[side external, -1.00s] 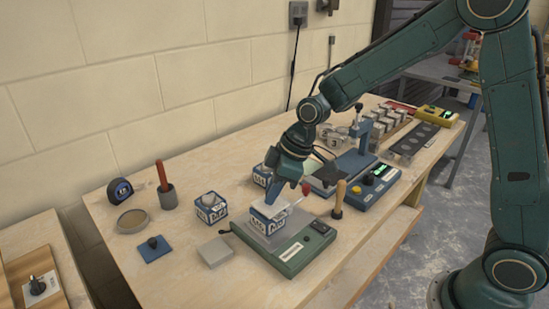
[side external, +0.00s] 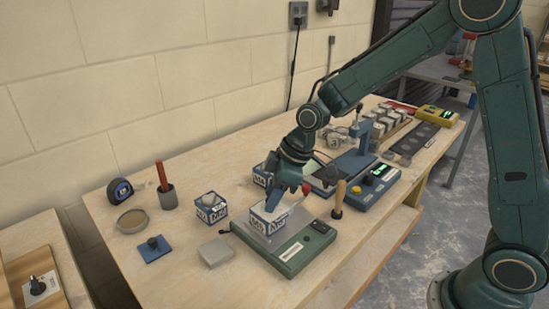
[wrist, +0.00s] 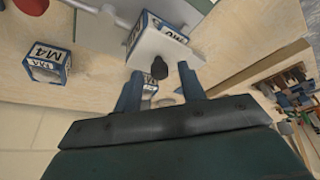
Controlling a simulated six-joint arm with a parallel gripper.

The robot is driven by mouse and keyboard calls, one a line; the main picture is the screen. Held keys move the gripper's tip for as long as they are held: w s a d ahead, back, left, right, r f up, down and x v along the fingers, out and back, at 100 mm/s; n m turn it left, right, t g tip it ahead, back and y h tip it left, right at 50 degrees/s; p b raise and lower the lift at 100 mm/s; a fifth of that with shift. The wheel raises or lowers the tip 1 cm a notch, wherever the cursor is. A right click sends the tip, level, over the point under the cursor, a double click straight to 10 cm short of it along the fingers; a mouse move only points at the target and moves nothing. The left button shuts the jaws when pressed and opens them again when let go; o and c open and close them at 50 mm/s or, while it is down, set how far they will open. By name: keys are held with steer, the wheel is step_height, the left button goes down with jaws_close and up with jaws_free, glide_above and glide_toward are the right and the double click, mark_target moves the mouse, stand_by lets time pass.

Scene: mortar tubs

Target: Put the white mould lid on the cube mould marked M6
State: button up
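The white mould lid (wrist: 172,48), a flat plate with a black knob (wrist: 159,68), lies against the top of a blue-and-white cube mould (wrist: 145,24) in the wrist view. I cannot tell whether it sits flush. That mould's marking is turned and cut off, so I cannot read it surely. In the side view this mould (side external: 262,224) stands on the plate of a green scale. My gripper (wrist: 160,88) is open above it, its two fingers apart on either side of the knob, with gaps visible. Another cube mould, marked M4 (wrist: 48,68), stands apart.
Another cube mould (side external: 211,209) stands left of the green scale (side external: 296,250). A further one (side external: 261,176) is behind my gripper. A blue plate with a knob (side external: 154,248) and a grey block (side external: 216,252) lie nearby. A wooden-handled tool (side external: 339,197) stands close right.

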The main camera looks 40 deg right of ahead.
steer(key=shift+r, duration=0.8)
steer(key=v, duration=1.1)
steer(key=shift+s+d+r, duration=0.15)
steer(key=shift+r, duration=0.1)
